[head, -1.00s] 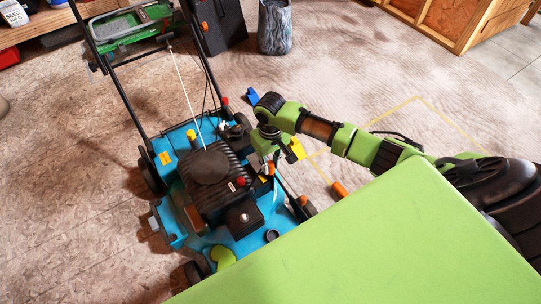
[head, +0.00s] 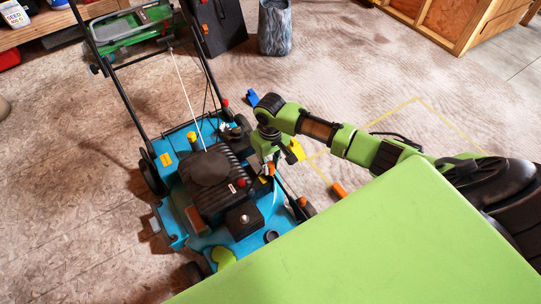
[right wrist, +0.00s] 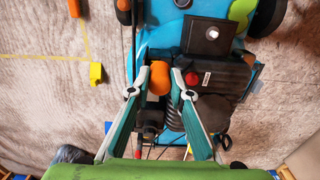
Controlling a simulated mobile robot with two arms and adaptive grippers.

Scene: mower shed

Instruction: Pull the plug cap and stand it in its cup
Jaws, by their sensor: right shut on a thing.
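The orange plug cap (right wrist: 158,77) is between the fingertips of my right gripper (right wrist: 159,94) in the right wrist view. The gripper is shut on it, at the side of the mower's black engine (head: 213,185). In the head view my right gripper (head: 268,167) largely hides the cap. A dark round cup (head: 271,236) stands on the blue mower deck nearer to me, apart from the gripper. It shows partly at the top edge of the right wrist view (right wrist: 182,3). My left gripper is not in view.
A red knob (right wrist: 192,78) is close beside the right finger. A black box (head: 243,218) sits between engine and cup. A black handle bar (right wrist: 133,45) runs by the left finger. A yellow block (right wrist: 96,73) and an orange piece (head: 339,190) are beside the mower.

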